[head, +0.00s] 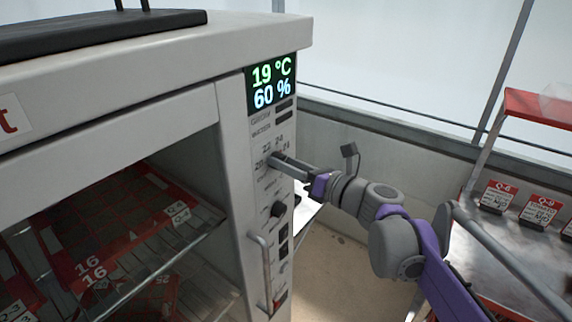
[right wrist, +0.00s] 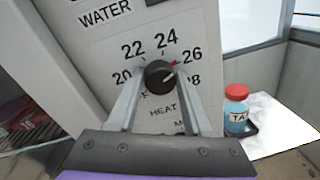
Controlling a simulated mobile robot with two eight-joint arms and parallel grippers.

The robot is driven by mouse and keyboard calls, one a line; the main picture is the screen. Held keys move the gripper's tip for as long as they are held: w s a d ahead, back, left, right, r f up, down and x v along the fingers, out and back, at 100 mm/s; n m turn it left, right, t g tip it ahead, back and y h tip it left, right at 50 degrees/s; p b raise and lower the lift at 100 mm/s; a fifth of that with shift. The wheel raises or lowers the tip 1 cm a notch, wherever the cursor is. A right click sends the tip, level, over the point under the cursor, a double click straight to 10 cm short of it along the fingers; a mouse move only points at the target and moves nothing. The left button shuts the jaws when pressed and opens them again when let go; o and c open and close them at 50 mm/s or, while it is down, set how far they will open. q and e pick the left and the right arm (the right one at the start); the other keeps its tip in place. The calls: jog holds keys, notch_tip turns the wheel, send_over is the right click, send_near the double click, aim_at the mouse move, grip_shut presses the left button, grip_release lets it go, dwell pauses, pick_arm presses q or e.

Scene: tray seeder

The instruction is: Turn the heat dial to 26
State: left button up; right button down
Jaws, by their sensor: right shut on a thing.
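The black heat dial (right wrist: 160,77) is on the pale front panel in the right wrist view, ringed by numbers including 20, 22, 24 and 26, with the word HEAT below. A small red mark shows at its upper right, near 26. A pale line on its face slants to the upper right; its exact reading is unclear. My right gripper (right wrist: 159,88) is shut on the dial, one finger on each side. In the head view my right gripper (head: 274,160) reaches the panel from the right and hides most of the dial. My left gripper is out of view.
The display (head: 271,84) reads 19 °C and 60 %. Below the dial are a second black knob (head: 278,209) and a door handle (head: 263,270). A red-capped blue bottle (right wrist: 236,112) stands right of the panel. Red seed trays (head: 110,225) sit inside the cabinet.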

jog(key=shift+m, duration=0.9)
jog(key=shift+c, duration=1.6)
grip_release()
jog(key=b+v, duration=0.1)
jog(key=v, duration=0.9)
jog(key=shift+s+d, duration=0.25)
jog(key=shift+d, duration=0.05)
